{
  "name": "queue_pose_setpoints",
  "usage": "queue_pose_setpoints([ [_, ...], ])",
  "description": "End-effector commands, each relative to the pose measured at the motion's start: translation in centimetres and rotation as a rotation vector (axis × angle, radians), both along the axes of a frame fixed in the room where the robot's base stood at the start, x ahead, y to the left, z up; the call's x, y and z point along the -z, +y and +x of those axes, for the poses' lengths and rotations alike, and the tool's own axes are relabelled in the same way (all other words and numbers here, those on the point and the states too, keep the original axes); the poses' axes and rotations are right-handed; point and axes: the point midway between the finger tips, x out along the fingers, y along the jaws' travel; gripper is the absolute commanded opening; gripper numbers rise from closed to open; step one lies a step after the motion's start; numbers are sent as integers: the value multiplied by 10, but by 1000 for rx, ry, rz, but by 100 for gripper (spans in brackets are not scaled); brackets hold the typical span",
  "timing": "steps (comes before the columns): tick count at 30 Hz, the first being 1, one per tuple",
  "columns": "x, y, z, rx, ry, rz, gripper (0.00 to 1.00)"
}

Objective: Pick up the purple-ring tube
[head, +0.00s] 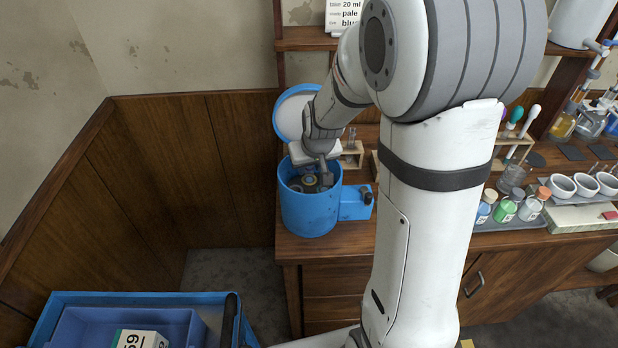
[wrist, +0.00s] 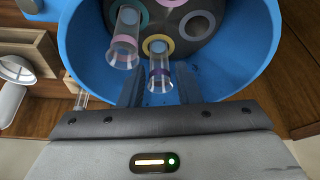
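My gripper (wrist: 161,88) is open, with one dark finger on each side of this tube in the wrist view. I cannot tell whether the fingers touch it. A second clear tube with a pink ring (wrist: 122,54) stands in a teal-rimmed hole, up and to the left. In the head view my gripper (head: 321,172) reaches down into the bowl and hides much of the rotor.
The raised centrifuge lid (head: 293,115) stands behind the bowl. A small wooden rack (head: 352,152) with clear tubes is close on its right. Colored bottles (head: 507,208) and white bowls (head: 586,185) stand further right.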

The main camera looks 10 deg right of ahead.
Motion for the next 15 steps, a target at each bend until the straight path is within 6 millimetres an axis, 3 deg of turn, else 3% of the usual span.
queue_pose_setpoints([
  [6, 22, 0, 10, 2, 3, 1, 30],
  [15, 27, 0, 12, 2, 0, 0, 30],
])
